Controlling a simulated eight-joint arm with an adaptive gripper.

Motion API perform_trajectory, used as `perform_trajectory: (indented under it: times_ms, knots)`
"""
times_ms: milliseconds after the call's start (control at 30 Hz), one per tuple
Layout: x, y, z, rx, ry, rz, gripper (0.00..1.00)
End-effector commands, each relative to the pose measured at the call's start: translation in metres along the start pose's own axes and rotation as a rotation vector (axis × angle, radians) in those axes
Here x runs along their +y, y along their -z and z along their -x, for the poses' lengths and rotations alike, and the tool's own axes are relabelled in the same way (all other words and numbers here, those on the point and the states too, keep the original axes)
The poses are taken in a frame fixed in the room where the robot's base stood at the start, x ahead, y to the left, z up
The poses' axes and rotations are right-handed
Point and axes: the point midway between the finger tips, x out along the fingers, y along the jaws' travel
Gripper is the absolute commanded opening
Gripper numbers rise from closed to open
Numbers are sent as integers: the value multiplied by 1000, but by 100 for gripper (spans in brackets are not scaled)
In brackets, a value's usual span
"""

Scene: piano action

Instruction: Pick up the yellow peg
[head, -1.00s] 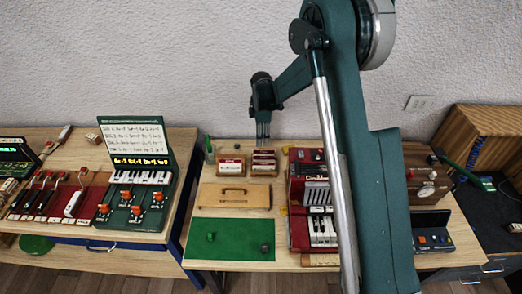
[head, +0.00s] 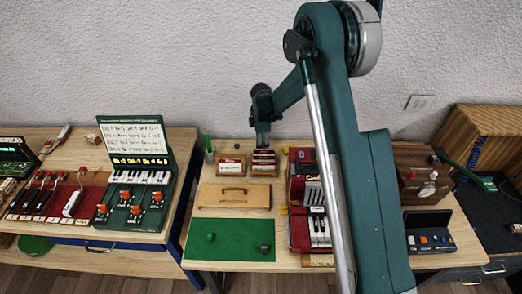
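I cannot make out a yellow peg with certainty. A small yellowish piece (head: 284,211) lies on the right table, between the green mat and the red piano model; it is too small to tell its shape. My gripper (head: 262,146) points down at the back of the right table, in front of the wall, over or just behind a red-and-white box. Its fingers are small and dark here, and I cannot tell whether they are apart. Nothing is visibly held. My arm hides part of the table right of the piano model.
Two red-and-white boxes (head: 232,166) stand at the back. A wooden lidded box (head: 234,196) and a green mat (head: 232,251) with two small lumps lie in front. The red piano model (head: 300,235) stands right. Another table with keyboard models (head: 135,200) is at left.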

Motion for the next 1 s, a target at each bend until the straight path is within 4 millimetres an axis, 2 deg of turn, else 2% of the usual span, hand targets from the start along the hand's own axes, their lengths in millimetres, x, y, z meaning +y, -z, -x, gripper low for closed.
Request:
perform_trajectory:
  times_ms: [267, 433, 467, 833, 1000]
  knots:
    - [0, 0, 0, 0, 0, 0, 27]
    - [0, 0, 0, 0, 0, 0, 6]
    - [0, 0, 0, 0, 0, 0, 4]
    - [0, 0, 1, 0, 0, 0, 4]
    - [0, 0, 9, 0, 0, 0, 4]
